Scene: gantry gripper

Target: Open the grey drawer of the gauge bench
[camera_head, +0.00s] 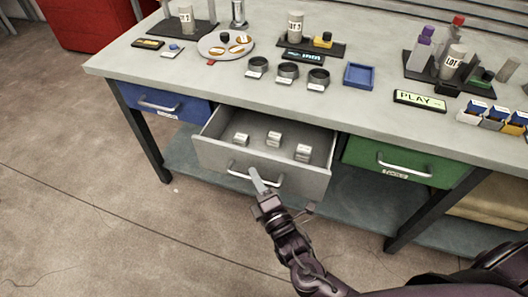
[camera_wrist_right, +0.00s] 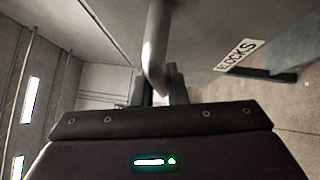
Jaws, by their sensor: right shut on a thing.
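The grey drawer (camera_head: 300,181) of the gauge bench (camera_head: 220,78) stands pulled out in the head view, between the blue and green drawers. Several small grey blocks lie inside it. My right gripper (camera_head: 258,183) is at the drawer's front, shut on its bar handle (camera_head: 240,174). My left gripper is not in view.
The blue drawer (camera_head: 180,104) and the green drawer (camera_head: 400,160) are shut on either side. Open floor (camera_head: 90,220) lies in front on the left.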

